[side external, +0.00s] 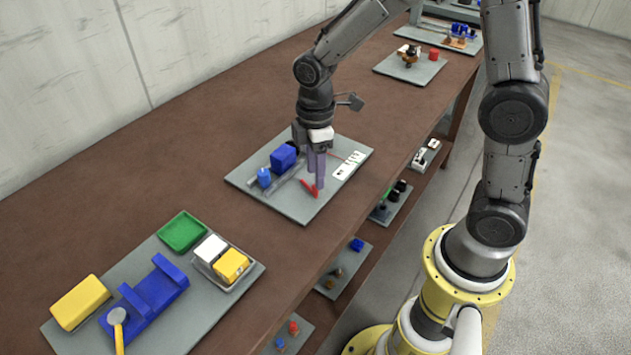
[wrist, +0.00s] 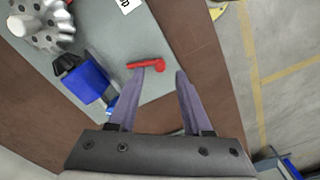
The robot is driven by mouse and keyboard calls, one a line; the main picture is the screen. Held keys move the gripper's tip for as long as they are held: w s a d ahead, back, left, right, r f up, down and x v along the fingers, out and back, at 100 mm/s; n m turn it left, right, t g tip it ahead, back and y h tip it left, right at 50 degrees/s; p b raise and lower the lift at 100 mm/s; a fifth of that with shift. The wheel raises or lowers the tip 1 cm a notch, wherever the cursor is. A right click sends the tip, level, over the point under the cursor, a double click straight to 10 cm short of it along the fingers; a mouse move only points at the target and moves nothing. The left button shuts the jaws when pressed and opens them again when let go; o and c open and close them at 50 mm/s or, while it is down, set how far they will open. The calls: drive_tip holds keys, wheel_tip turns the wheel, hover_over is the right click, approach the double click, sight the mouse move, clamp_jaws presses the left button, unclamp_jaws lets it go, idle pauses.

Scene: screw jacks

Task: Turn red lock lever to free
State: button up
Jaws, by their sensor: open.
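The red lock lever (side external: 309,188) lies low on a grey board (side external: 292,208) in the middle of the brown bench. In the wrist view the lever (wrist: 147,65) is a short red bar with a rounded knob at its right end. My gripper (side external: 316,183) is above the board beside the lever, with its purple fingers pointing down. In the wrist view my gripper (wrist: 165,75) is open and empty. The lever shows just beyond the fingertips, its knob between them in the picture. I cannot tell whether a finger touches it.
On the same board, a blue block (side external: 284,157) and a smaller blue piece (side external: 264,177) stand left of my gripper by a metal rail. White label cards (side external: 347,166) lie at right. Another board at front left holds a blue stand (side external: 150,298) and a green tray (side external: 181,231).

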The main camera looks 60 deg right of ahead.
drive_tip(key=shift+f, duration=1.95)
drive_tip(key=shift+c, duration=0.2)
clamp_jaws()
